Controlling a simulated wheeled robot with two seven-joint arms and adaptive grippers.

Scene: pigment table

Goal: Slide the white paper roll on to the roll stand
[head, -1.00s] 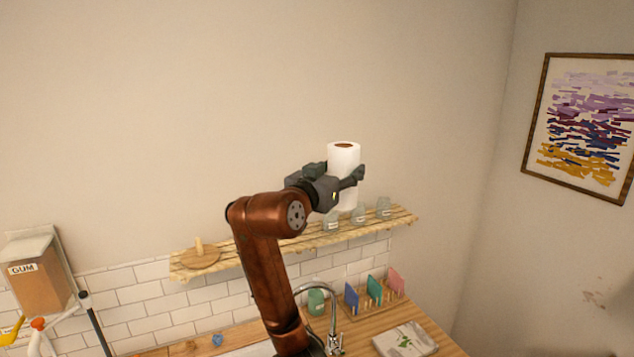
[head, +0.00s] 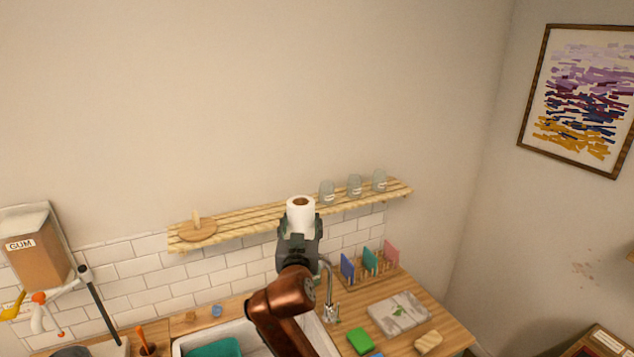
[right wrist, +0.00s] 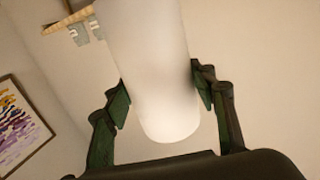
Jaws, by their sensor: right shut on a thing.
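The white paper roll (head: 300,216) stands roughly upright in my right gripper (head: 299,240), with its brown core facing up in the head view. In the right wrist view the roll (right wrist: 155,70) lies between the two fingers of the right gripper (right wrist: 160,90), which is shut on it. The roll stand (head: 197,231), a round wooden base with a short peg, sits at the left end of the wooden wall shelf. The roll appears to the right of the stand in the head view. My left gripper is not in view.
Several glass jars (head: 354,187) stand on the right part of the shelf (head: 262,226). Below are a tap (head: 329,290), a sink (head: 240,331) and a rack of coloured cards (head: 369,264). The shelf between stand and jars looks clear.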

